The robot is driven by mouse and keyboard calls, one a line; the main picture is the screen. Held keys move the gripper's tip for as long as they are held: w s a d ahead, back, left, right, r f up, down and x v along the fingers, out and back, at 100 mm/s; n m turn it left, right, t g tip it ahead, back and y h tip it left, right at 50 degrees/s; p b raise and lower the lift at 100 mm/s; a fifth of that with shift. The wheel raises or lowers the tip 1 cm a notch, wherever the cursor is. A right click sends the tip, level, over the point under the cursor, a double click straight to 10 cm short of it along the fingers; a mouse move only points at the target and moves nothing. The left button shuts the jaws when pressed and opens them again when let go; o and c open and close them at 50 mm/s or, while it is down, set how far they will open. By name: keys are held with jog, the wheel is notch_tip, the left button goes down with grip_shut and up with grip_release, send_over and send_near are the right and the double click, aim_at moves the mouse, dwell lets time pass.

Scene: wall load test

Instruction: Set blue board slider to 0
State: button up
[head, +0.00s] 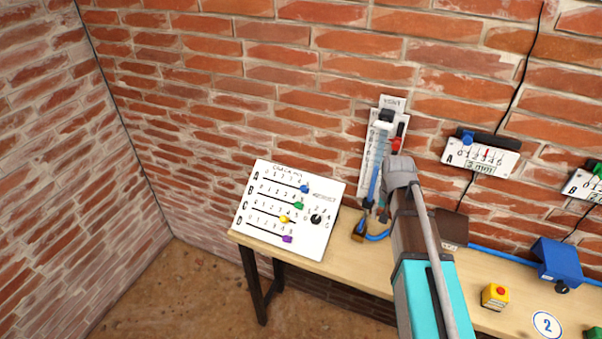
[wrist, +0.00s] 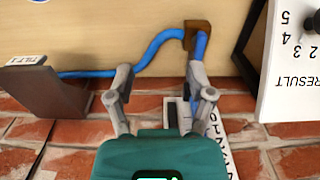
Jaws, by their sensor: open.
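The white board (head: 292,208) leans on the left end of the table. It has rows A to D with scales from 0 up. The blue slider (head: 304,188) is on row A near the right, high-number end of its slot. My gripper (wrist: 158,85) is open and empty. In the head view it is right of the board, in front of the wall gauge, its fingertips partly hidden by my arm. In the wrist view only a corner of the board (wrist: 293,60) shows at the right edge, upside down, and the blue slider is out of view.
Green (head: 298,206), yellow (head: 285,219) and purple (head: 288,239) sliders sit below the blue one. A black knob (head: 316,218) is at their right. A tall wall gauge (head: 372,150) stands behind my gripper. A blue hose (wrist: 150,50) crosses the table near the fingers.

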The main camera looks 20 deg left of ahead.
jog(key=w+a+r+p, duration=0.2)
jog(key=a+r+p, duration=0.15)
jog(key=a, duration=0.35)
jog(key=w+a+r+p, duration=0.3)
jog(key=a+r, duration=0.1)
jog(key=a, duration=0.3)
notch_tip(320, 180, up, 5)
jog(key=p, duration=0.5)
send_over(304, 186)
jog(key=shift+a+r, duration=0.1)
jog(key=shift+r, duration=0.05)
notch_tip(304, 186, down, 14)
jog(key=b, duration=1.4)
jog(key=shift+r, duration=0.1)
